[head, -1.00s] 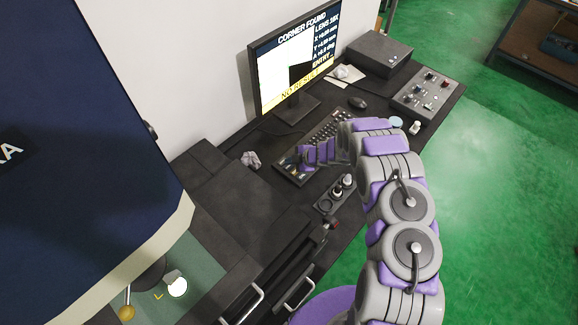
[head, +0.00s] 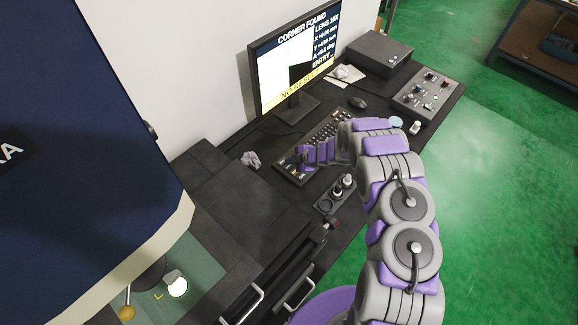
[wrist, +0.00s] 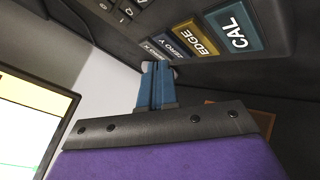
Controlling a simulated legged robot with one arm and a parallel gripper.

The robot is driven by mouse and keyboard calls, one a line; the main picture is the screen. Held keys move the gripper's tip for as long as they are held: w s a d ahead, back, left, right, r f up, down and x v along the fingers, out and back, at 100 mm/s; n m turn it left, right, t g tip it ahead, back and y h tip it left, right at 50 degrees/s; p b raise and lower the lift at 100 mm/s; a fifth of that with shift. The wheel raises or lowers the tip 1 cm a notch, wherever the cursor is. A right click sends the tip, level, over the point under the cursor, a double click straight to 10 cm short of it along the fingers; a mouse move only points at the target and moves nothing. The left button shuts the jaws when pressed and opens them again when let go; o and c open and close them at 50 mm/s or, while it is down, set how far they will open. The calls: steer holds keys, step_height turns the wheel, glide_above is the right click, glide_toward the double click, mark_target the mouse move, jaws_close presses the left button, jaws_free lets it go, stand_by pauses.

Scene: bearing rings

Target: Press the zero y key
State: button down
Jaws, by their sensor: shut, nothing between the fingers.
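The zero y key (wrist: 173,45) is a dark blue key in a row of labelled keys, between the zero x key (wrist: 155,49) and the yellow edge key (wrist: 198,40) in the wrist view. My gripper (wrist: 157,66) is shut and empty, its blue fingertips together at the near side of the zero x and zero y keys. I cannot tell whether the tips touch a key. In the head view my gripper (head: 301,156) is over the near-left end of the keyboard (head: 328,131), where it hides part of the keys.
A teal CAL key (wrist: 237,27) ends the row. The monitor (head: 292,65) stands behind the keyboard and reads "CORNER FOUND".

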mark_target(291, 167)
steer(key=shift+f, duration=0.15)
steer(key=shift+f, duration=0.2)
steer(key=shift+f+b, duration=0.35)
steer(key=shift+b, duration=0.05)
stand_by(0.6)
steer(key=shift+r, duration=0.8)
steer(key=shift+s+r+p, duration=0.1)
steer(key=shift+r+p, duration=1.15)
steer(key=shift+r, duration=1.25)
